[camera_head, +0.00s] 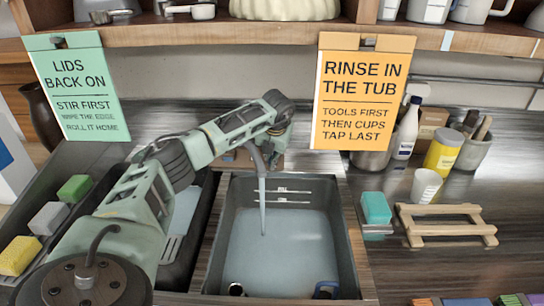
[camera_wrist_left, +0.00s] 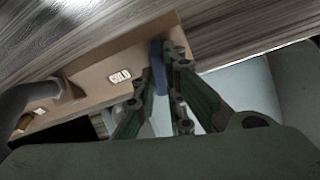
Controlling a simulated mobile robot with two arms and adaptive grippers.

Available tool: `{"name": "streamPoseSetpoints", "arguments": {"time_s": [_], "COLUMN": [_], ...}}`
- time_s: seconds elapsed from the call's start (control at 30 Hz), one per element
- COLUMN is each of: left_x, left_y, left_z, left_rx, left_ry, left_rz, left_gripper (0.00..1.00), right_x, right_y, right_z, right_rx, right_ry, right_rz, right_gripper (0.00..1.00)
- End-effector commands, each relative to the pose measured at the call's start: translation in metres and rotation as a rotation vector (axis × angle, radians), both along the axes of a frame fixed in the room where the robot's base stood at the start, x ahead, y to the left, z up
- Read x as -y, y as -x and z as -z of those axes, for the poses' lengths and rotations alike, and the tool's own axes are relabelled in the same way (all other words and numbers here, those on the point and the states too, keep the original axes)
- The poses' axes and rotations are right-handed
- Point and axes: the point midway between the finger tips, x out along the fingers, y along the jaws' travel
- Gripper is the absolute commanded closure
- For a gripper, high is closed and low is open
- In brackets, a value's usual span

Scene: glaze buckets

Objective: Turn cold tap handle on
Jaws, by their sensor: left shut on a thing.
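The cold tap handle (camera_wrist_left: 157,72) is a narrow blue lever in the left wrist view, beside a white "COLD" label (camera_wrist_left: 120,77) on a tan block (camera_wrist_left: 95,92). My left gripper (camera_wrist_left: 163,66) has a finger on each side of the lever and is shut on it. In the head view my left arm reaches over to behind the grey tap spout (camera_head: 256,157) and hides the handle. A thin grey-blue stream (camera_head: 262,205) falls from the spout into the tub (camera_head: 350,240). My right gripper is out of view.
The tub holds pale water. Sponges (camera_head: 75,188) lie on the left and a teal sponge (camera_head: 376,207) on the right. A wooden rack (camera_head: 447,225), a cup (camera_head: 426,186) and bottles stand on the right counter. A shelf (camera_head: 250,35) with hanging signs runs above.

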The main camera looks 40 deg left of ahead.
Motion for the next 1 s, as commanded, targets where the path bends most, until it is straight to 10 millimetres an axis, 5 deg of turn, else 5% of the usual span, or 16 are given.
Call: {"name": "streamPoseSetpoints", "arguments": {"time_s": [0.3, 0.33, 0.53, 1.0], "left_x": [-0.001, -0.001, 0.000, 0.004], "left_y": [0.000, 0.000, 0.000, 0.003], "left_z": [-0.002, -0.002, -0.001, -0.015], "left_rx": [-0.012, -0.011, -0.012, -0.010], "left_ry": [-0.018, -0.018, -0.017, -0.016], "left_rz": [0.029, 0.029, 0.029, 0.030], "left_gripper": [1.00, 0.89, 0.72, 0.71], "right_x": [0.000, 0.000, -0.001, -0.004], "right_y": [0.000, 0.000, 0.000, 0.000], "right_z": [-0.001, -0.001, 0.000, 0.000], "right_rx": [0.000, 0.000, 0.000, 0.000], "right_ry": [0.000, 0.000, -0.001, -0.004], "right_rz": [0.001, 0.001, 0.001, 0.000], "right_gripper": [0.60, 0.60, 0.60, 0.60]}}
